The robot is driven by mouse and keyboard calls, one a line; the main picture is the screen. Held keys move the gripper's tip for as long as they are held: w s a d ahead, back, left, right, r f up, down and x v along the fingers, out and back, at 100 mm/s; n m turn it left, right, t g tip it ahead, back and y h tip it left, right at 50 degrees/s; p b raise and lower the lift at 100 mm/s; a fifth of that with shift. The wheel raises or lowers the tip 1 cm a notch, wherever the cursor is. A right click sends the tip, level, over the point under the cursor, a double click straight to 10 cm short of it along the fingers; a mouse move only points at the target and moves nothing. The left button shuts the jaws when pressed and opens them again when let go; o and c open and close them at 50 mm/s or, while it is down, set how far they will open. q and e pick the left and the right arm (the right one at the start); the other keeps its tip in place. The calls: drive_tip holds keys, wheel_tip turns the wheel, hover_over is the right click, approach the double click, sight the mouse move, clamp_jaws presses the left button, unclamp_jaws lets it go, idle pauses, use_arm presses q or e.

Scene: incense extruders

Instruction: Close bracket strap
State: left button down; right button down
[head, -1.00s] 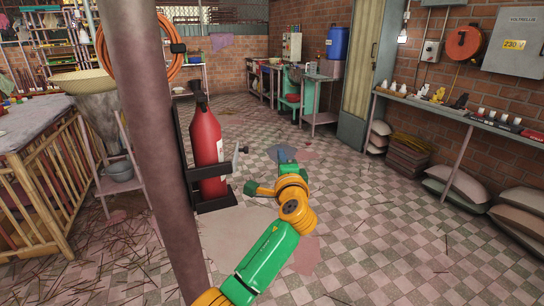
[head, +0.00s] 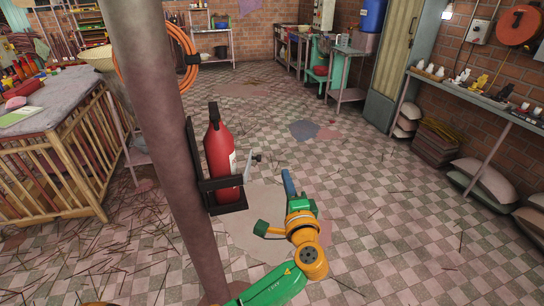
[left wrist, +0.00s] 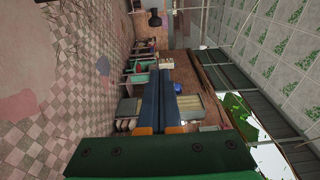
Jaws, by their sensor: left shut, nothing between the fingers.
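A red fire extinguisher (head: 219,148) stands upright in a black bracket (head: 228,208) fixed to the brown post. The bracket strap (head: 250,164) shows as a grey piece with a small dark end, sticking out to the right of the extinguisher, swung away from it. My left gripper (head: 287,174) is to the right of the strap and apart from it, its blue fingers pointing away from me. In the left wrist view its blue fingers (left wrist: 160,100) are pressed together with nothing between them. My right gripper is in neither view.
The thick post (head: 165,130) rises just left of the extinguisher, with an orange hose coil (head: 185,75) on it. A slatted wooden crate (head: 60,165) stands at the left. A shelf (head: 480,98) with sacks below runs along the right wall.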

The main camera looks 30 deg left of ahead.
sight(258, 160)
use_arm(q)
drive_tip(key=w+a+p, duration=0.2)
drive_tip(key=a+p, duration=0.1)
drive_tip(key=a, duration=0.4)
drive_tip(key=shift+w+a+f, duration=0.15)
drive_tip(key=shift+w+a, duration=0.05)
drive_tip(key=shift+w, duration=0.1)
drive_tip(key=a+n+g+y+b, duration=0.3)
drive_tip(key=b, duration=0.1)
drive_tip(key=shift+g+b, duration=0.3)
drive_tip(key=shift+b, duration=0.05)
drive_tip(key=shift+a, duration=0.1)
